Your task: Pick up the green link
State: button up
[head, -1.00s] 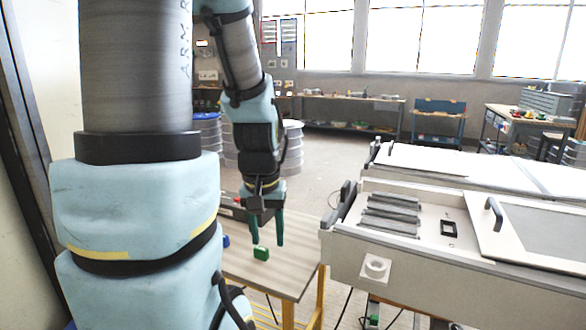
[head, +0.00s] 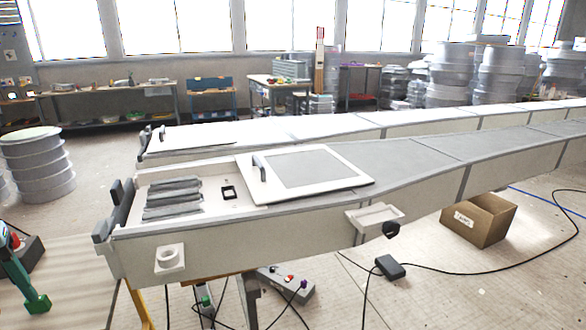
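The rest of my gripper is cut off by the frame, and I cannot make out a second finger. I cannot tell whether the fingers are closed on the link, or whether the link rests on the table.
The table top (head: 80,262) is bare right of the link. A dark box with a red button (head: 24,250) stands behind my gripper. A long pale mould bench (head: 230,232) lies close to the right. A cardboard box (head: 480,220) and cables lie on the floor.

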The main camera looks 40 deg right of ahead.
aim_at(44, 303)
jog(key=l+u, duration=0.1)
jog(key=u, duration=1.75)
jog(key=k+l+u, duration=0.45)
jog(key=k, duration=0.3)
jog(key=l, duration=0.1)
